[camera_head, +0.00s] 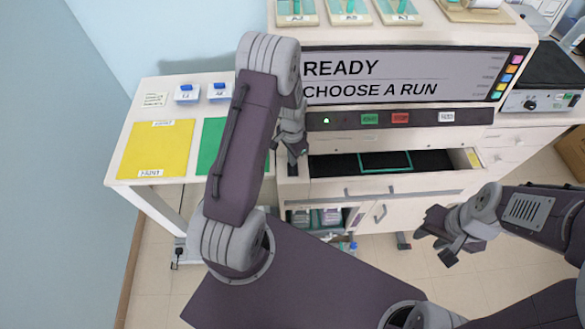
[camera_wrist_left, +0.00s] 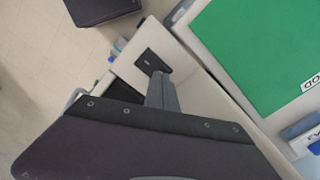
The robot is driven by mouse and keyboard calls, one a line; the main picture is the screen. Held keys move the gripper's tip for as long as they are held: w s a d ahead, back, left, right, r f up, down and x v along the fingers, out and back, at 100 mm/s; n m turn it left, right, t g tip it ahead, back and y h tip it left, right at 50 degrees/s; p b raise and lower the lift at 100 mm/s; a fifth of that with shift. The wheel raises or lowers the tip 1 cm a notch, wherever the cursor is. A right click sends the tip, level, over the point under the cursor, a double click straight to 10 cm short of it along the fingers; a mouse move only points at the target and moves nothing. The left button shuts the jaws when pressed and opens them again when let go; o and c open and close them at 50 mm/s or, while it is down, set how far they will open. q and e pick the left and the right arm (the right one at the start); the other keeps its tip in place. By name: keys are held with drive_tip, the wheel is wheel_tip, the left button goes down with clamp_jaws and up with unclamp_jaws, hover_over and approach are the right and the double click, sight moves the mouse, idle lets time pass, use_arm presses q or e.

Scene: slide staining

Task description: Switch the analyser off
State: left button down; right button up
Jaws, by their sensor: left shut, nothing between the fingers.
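The analyser is the large white machine whose display (camera_head: 415,75) reads "READY" and "CHOOSE A RUN". A small green light (camera_head: 326,121) is lit on the dark strip below it. A black switch-like plate (camera_head: 293,170) sits on the pale ledge left of the open drawer, and also shows in the left wrist view (camera_wrist_left: 152,62). My left gripper (camera_head: 297,154) is shut and empty, pointing down close above that plate; its fingers (camera_wrist_left: 162,92) appear beside it, and contact cannot be told. My right gripper (camera_head: 440,240) appears open and empty, in front of the cabinet.
The strip also bears a green button (camera_head: 370,119), a red button (camera_head: 400,118) and a white label or button (camera_head: 446,117). The open drawer (camera_head: 430,160) holds a green-edged frame. A side table with yellow (camera_head: 155,149) and green (camera_wrist_left: 265,50) mats stands left.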

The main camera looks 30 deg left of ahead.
use_arm(q)
drive_tip(key=shift+f+b, duration=0.5)
drive_tip(key=shift+f, duration=0.25)
drive_tip(key=shift+r, duration=0.1)
wheel_tip(320, 180, up, 7)
drive_tip(key=p, duration=0.6)
idle(0.6)
drive_tip(key=s+d+r+n, duration=0.3)
drive_tip(key=s+r, duration=0.3)
drive_tip(key=r, duration=0.1)
drive_tip(key=s+d+r+n+t, duration=0.1)
drive_tip(key=s+d+r+n, duration=0.2)
drive_tip(key=s+r, duration=0.3)
drive_tip(key=shift+s+d+r, duration=0.3)
drive_tip(key=shift+d+r, duration=0.35)
drive_tip(key=shift+d, duration=0.1)
drive_tip(key=shift+s, duration=0.1)
